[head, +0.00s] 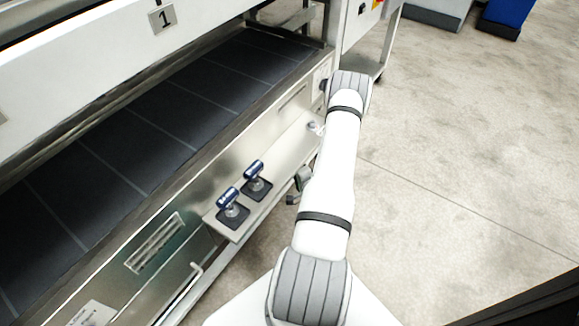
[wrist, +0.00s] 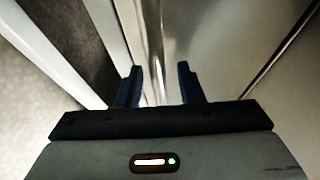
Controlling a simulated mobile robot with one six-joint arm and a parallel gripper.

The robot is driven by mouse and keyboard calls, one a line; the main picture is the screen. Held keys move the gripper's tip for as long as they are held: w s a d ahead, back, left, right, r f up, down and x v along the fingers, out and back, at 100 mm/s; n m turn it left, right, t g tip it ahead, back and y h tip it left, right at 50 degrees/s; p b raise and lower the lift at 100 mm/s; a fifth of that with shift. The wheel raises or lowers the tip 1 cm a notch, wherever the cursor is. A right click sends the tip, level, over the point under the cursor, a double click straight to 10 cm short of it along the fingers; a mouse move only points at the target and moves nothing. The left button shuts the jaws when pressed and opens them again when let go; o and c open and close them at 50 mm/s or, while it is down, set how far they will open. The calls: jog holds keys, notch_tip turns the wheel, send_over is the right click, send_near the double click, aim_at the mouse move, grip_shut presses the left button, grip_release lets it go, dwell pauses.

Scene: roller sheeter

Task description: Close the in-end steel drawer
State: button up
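My gripper (wrist: 160,78) shows in the wrist view with its two dark fingers apart. A bright steel edge (wrist: 155,45) runs between and beyond the fingertips; I cannot tell whether they touch it. Shiny steel faces (wrist: 215,45) fill the right of that view. In the head view my arm reaches along the steel side of the sheeter and hides part of it; the gripper's fingers cannot be made out there. The steel side (head: 180,215) carries a slotted plate and a pale bar handle (head: 184,290) low at the left. The drawer and how far it is open are unclear.
Two blue-handled tools (head: 231,202) stand on dark pads on a small steel ledge. The dark conveyor bed (head: 130,125) lies behind, under a white beam with a "1" plate (head: 162,18). Concrete floor (head: 455,150) is clear at right. A blue bin (head: 505,15) stands far off.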

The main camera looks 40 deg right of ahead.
jog(key=s+r+p, duration=0.1)
jog(key=s+p, duration=0.1)
jog(key=s, duration=0.5)
jog(key=shift+a+r, duration=0.15)
jog(key=shift+a, duration=0.15)
jog(key=shift+s, duration=0.1)
